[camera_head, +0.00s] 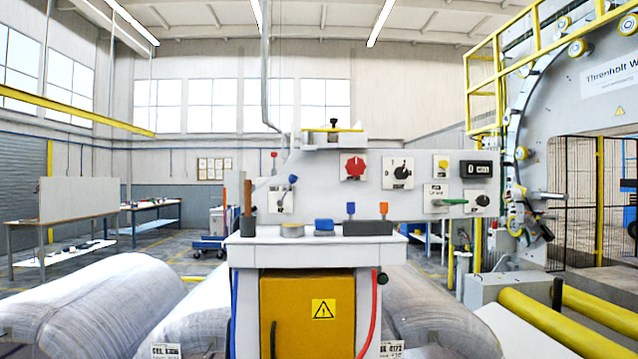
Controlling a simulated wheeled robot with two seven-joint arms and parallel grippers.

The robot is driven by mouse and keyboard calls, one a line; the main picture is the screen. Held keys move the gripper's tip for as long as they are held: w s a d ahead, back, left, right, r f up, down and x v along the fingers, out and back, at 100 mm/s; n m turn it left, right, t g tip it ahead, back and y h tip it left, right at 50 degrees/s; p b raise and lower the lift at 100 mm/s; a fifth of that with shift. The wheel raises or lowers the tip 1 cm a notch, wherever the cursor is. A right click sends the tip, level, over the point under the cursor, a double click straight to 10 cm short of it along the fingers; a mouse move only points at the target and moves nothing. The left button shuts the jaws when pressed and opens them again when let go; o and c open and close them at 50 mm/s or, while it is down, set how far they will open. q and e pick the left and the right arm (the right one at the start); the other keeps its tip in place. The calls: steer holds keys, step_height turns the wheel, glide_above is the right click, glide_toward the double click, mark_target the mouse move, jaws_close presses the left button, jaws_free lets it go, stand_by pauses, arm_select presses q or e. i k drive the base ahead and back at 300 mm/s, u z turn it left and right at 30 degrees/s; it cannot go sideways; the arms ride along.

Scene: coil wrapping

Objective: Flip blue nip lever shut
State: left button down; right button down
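A lever with a blue knob (293,179) sits on a pale plate (274,202) at the left end of the grey control panel (320,190). The lever tilts up and to the right, with its knob at the upper end. The writing on its plate is too small to read. Neither of my grippers is in view, so nothing of mine touches the lever.
The panel also carries a red knob (354,167), a black rotary switch (402,172) and a green lever (450,202). Below it, a white ledge (260,238) holds a blue object (324,225) and a dark block (368,228). Wrapped rolls (85,300) lie at left.

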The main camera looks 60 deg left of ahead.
mark_target(292, 178)
steer(key=i, duration=2.7)
steer(key=u, duration=3.25)
